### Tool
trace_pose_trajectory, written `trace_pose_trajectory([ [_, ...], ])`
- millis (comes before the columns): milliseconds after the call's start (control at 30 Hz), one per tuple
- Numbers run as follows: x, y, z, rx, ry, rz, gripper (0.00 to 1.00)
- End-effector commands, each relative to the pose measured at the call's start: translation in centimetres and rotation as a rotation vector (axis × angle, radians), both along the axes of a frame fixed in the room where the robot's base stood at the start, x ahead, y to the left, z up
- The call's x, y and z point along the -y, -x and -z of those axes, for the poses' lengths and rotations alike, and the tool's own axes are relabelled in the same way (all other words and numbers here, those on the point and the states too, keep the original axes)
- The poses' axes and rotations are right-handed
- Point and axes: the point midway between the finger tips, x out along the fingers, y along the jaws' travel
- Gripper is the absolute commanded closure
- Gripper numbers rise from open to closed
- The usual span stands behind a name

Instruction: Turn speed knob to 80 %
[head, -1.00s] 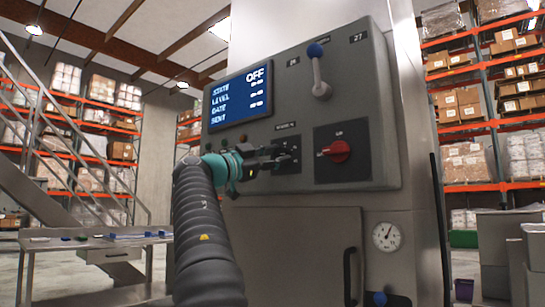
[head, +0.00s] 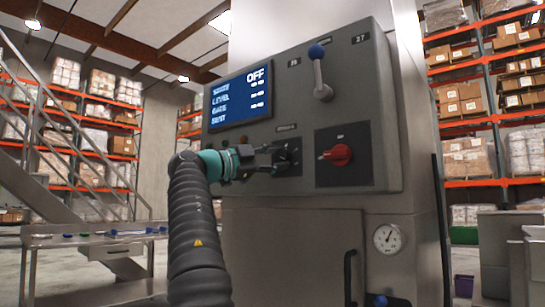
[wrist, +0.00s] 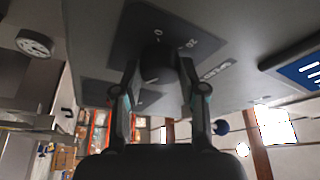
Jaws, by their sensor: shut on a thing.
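The speed knob (wrist: 158,56) is a dark round knob on a black scale plate (wrist: 190,42) on the grey control panel. In the wrist view, the figures 0 and 20 show on the plate; the rest of the scale is hidden or unreadable. My gripper (wrist: 158,72) has one finger on each side of the knob and is shut on it. In the head view, my gripper (head: 284,158) reaches the plate from the left and hides the knob, so its pointer setting cannot be read. The blue display (head: 240,97) reads OFF at the top.
A red rotary switch (head: 338,155) is close to the right of my gripper. A blue-tipped lever (head: 320,75) stands above. A gauge (head: 387,238) and a cabinet door handle (head: 349,277) are below. A steel table (head: 100,240) is at the left.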

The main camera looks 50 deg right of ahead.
Motion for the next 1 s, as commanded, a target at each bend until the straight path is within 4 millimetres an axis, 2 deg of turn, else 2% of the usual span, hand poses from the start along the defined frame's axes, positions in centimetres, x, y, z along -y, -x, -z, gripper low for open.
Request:
trace_pose_trajectory([
  [567, 0.13, 0.0, 0.03, 0.006, -0.001, 0.001, 0.93],
  [600, 0.13, 0.0, 0.03, 0.006, -0.001, 0.001, 0.54],
  [700, 0.1, -0.02, 0.02, 0.005, 0.0, 0.0, 0.33],
  [1000, -0.12, -0.12, -0.01, 0.006, 0.0, -0.002, 0.33],
])
